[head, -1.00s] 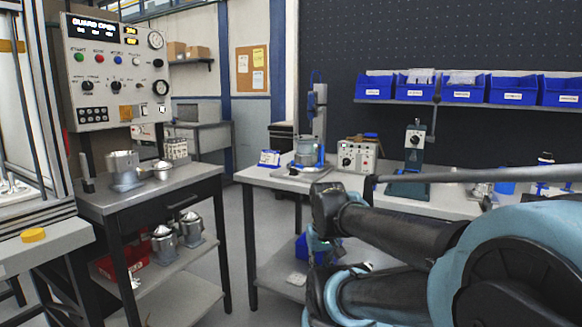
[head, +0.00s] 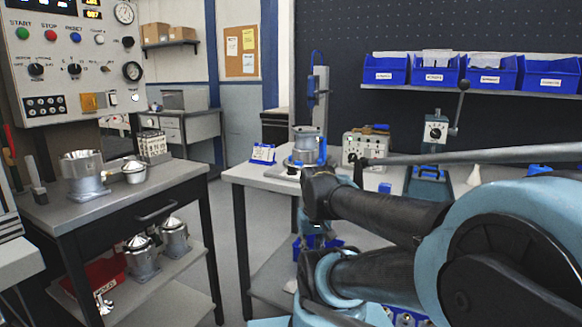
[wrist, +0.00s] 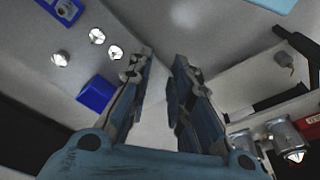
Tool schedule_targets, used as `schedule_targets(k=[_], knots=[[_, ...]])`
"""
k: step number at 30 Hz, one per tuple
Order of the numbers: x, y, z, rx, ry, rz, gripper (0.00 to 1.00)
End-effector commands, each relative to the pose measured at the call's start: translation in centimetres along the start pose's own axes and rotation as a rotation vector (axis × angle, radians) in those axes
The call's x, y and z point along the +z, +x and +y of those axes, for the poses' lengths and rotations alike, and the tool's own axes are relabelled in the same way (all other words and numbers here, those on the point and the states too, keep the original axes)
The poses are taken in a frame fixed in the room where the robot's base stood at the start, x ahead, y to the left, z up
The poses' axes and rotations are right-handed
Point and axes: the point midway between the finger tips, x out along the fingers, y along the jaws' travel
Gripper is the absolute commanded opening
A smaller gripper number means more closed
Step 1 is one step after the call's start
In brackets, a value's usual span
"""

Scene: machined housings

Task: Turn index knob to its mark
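The grey control panel (head: 70,60) stands at the upper left in the head view, its top cut by the frame. It carries two black selector knobs, a left one (head: 36,69) and a right one (head: 74,69), below a row of coloured buttons. Their labels are too small to read, so I cannot tell which knob, if either, is the index knob. A grey box (head: 364,146) with small controls stands on the middle bench. My gripper (wrist: 165,58) shows in the wrist view with its fingers apart and nothing between them, far from the panel and touching nothing visible.
The left cart (head: 125,196) bears metal housings (head: 84,175). The middle bench (head: 255,176) holds a fixture with a housing (head: 306,146). Blue bins (head: 433,70) line a shelf. My arm covers the lower right. Floor (head: 226,240) is clear between cart and bench.

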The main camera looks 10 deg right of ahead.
Motion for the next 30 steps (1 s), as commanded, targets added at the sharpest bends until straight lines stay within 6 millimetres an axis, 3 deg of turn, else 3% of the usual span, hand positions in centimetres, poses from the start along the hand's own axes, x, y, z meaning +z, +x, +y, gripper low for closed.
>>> schedule_targets(k=[4, 8, 18, 30], knots=[[0.4, -1.1, 0.0, 0.0, -0.006, 0.01, 0.19], [-1.7, -3.3, 0.1, 0.0, -0.032, 0.0, 0.19], [-11.9, -12.7, 0.3, -0.006, -0.168, -0.051, 0.19], [-25.2, -21.2, 0.8, -0.022, -0.336, -0.112, 0.19]])
